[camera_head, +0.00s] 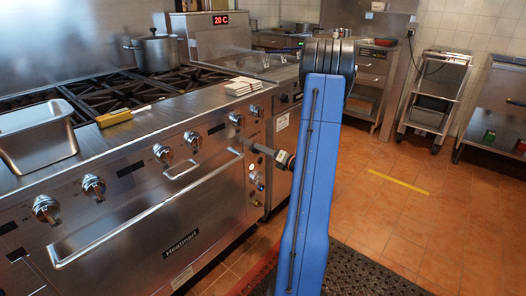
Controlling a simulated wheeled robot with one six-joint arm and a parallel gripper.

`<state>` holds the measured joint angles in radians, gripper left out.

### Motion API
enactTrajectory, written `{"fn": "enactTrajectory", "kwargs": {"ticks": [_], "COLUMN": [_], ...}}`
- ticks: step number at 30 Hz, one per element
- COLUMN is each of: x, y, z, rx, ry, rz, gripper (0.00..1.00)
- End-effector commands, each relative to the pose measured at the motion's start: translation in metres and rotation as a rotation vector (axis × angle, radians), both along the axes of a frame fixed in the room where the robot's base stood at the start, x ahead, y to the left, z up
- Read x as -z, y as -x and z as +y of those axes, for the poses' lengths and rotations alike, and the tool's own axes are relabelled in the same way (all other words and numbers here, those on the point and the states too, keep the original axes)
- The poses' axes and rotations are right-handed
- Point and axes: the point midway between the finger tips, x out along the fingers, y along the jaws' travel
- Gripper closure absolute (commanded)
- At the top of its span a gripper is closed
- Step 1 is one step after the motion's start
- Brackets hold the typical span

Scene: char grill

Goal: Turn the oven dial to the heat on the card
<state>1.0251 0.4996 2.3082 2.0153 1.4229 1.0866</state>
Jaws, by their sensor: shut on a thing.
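My gripper (249,146) reaches left from the blue arm to the front panel, right of the oven door. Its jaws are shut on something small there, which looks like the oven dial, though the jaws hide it. The dial's mark and setting cannot be read. The oven door (165,215) is steel and closed, with a long handle. A red display (207,20) at the back reads 20 C. No card with a readable heat shows.
Several round knobs line the panel, one (237,119) just above my gripper. A pale stack (243,87), a yellow-handled tool (122,115), a steel pan (36,137) and a pot (155,50) are on the range.

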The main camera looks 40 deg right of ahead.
Motion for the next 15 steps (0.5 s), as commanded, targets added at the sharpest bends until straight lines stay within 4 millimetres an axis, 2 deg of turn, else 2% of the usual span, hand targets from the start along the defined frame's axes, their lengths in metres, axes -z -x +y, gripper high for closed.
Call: {"fn": "enactTrajectory", "kwargs": {"ticks": [5, 6, 8, 15], "x": [0.0007, 0.0007, 0.0007, 0.0003], "y": [0.0006, 0.0006, 0.0006, 0.0003], "z": [-0.0005, -0.0005, -0.0005, -0.0003], "rx": [0.001, 0.001, 0.001, 0.001], "ry": [0.0, 0.0, 0.0, 0.0], "rz": [0.001, 0.001, 0.001, 0.001], "gripper": [0.9, 0.66, 0.51, 0.49]}}
